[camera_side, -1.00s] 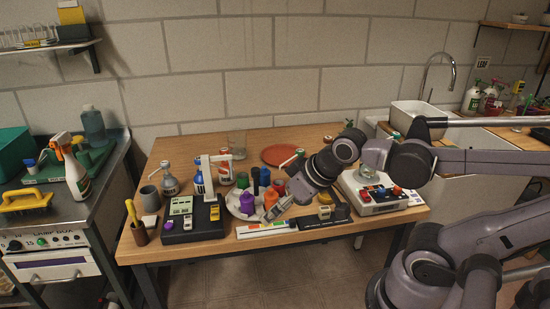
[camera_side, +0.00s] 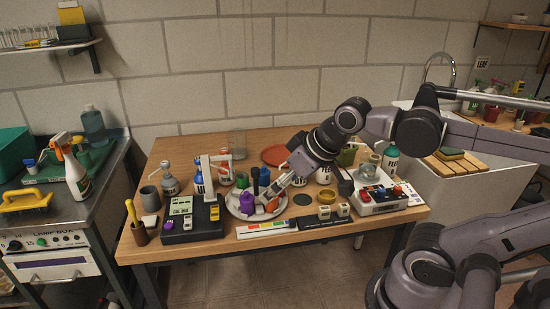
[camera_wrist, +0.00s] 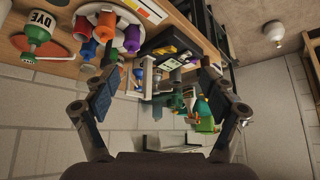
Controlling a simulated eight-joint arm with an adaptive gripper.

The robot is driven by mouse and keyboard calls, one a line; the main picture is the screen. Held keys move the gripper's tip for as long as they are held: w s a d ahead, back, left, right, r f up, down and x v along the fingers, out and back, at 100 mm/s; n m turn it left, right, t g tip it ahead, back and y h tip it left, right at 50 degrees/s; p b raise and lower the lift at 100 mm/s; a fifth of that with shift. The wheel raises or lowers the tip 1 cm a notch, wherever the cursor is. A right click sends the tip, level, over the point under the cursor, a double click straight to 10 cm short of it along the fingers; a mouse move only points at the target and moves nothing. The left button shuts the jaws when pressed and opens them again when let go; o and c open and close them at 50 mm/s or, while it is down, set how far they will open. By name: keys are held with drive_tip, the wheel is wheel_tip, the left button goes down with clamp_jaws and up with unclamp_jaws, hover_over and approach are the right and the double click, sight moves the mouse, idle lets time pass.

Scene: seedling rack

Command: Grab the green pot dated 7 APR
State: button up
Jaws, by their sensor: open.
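No date reading 7 APR is legible in either view, so I cannot tell which thing is the pot named. In the side view an olive-green container (camera_side: 347,156) shows partly behind my arm. My gripper (camera_side: 276,193) is low over the right side of a round white plate (camera_side: 233,209) holding purple and orange items. In the wrist view my gripper (camera_wrist: 160,100) has its fingers wide apart, with nothing between them. The plate (camera_wrist: 133,37) appears beyond them at the top, with purple, orange and red items.
A dark tray with a white stand (camera_side: 207,178) is left of the plate. A colour-striped strip (camera_side: 268,229) lies along the front edge. A terracotta dish (camera_side: 274,155) is at the back.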

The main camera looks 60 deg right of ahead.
drive_tip(key=w+d+r+m+g+h, duration=0.1)
drive_tip(key=w+d+r+m+g, duration=0.3)
drive_tip(key=d, duration=0.6)
drive_tip(key=w+d+m+h, duration=0.25)
drive_tip(key=d+m, duration=0.35)
drive_tip(key=d, duration=0.3)
drive_tip(key=w+d+r+m+g, duration=0.2)
drive_tip(key=w+d+m, duration=0.25)
drive_tip(key=d, duration=0.55)
drive_tip(key=m+g, duration=0.4)
drive_tip(key=m, duration=0.7)
hover_over(349, 153)
drive_tip(key=w, duration=0.3)
drive_tip(key=shift+n, duration=0.25)
drive_tip(key=f, duration=1.3)
drive_tip(key=shift+w+d+f, duration=0.1)
drive_tip(key=shift+d+f, duration=0.15)
drive_tip(key=shift+d, duration=0.15)
drive_tip(key=shift+w+a+x, duration=0.1)
drive_tip(key=shift+x, duration=1.75)
drive_tip(key=shift+w+a+x, duration=0.1)
drive_tip(key=shift+w+x, duration=0.05)
drive_tip(key=shift+x, duration=1.7)
drive_tip(key=shift+w+a+x, duration=0.1)
drive_tip(key=shift+x, duration=1.7)
drive_tip(key=shift+f, duration=0.15)
drive_tip(key=c, duration=1.3)
drive_tip(key=shift+c, duration=0.2)
